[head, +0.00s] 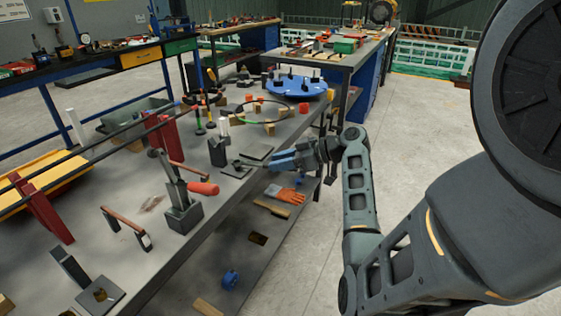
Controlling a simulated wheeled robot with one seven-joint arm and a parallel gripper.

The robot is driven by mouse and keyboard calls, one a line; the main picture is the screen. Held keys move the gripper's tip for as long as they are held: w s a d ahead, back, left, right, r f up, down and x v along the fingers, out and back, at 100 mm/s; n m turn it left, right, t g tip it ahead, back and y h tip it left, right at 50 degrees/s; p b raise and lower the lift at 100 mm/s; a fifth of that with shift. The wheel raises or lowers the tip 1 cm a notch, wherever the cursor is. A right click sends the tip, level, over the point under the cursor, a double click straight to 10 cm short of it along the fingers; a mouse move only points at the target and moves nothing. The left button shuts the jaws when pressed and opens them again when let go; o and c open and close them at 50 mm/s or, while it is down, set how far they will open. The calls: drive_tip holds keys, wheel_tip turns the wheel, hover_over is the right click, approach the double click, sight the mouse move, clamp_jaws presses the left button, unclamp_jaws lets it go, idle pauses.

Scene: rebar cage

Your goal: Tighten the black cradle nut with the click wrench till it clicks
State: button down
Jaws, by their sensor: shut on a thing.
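My gripper (281,161), with blue-grey fingers, is at the table's right edge, low over the top. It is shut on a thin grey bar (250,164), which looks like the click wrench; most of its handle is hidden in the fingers. The bar points left to a small dark fixture (236,171) on the table. The black cradle nut is too small to make out for sure; it may be at that fixture. I cannot tell whether the wrench's head is around the nut or only beside it.
The grey table (190,258) holds a dark upright block (217,152), a clamp block with a red handle (203,188), red stands (45,213) bearing long dark bars, and a blue round plate (297,88). Orange gloves (285,193) lie on the lower shelf. The floor at right is clear.

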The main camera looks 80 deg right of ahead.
drive_tip(key=shift+f+b, duration=0.55)
drive_tip(key=shift+f, duration=0.15)
idle(0.4)
drive_tip(key=w+a+m+g+h+p, duration=0.1)
drive_tip(key=a+m+h+p, duration=0.3)
drive_tip(key=a+m+h, duration=0.2)
drive_tip(key=shift+w+a+h+p, duration=0.3)
drive_tip(key=shift+h+p, duration=0.05)
drive_tip(key=shift+h, duration=0.05)
idle(1.2)
drive_tip(key=shift+a+g, duration=0.15)
drive_tip(key=shift+g, duration=0.15)
drive_tip(key=shift+w+a+m+h+p, duration=0.25)
drive_tip(key=shift+m+h+p, duration=0.25)
drive_tip(key=shift+p, duration=0.15)
drive_tip(key=shift+d, duration=0.1)
drive_tip(key=shift+s+d+f+b, duration=0.1)
drive_tip(key=shift+s+d+b, duration=0.1)
drive_tip(key=shift+b, duration=0.5)
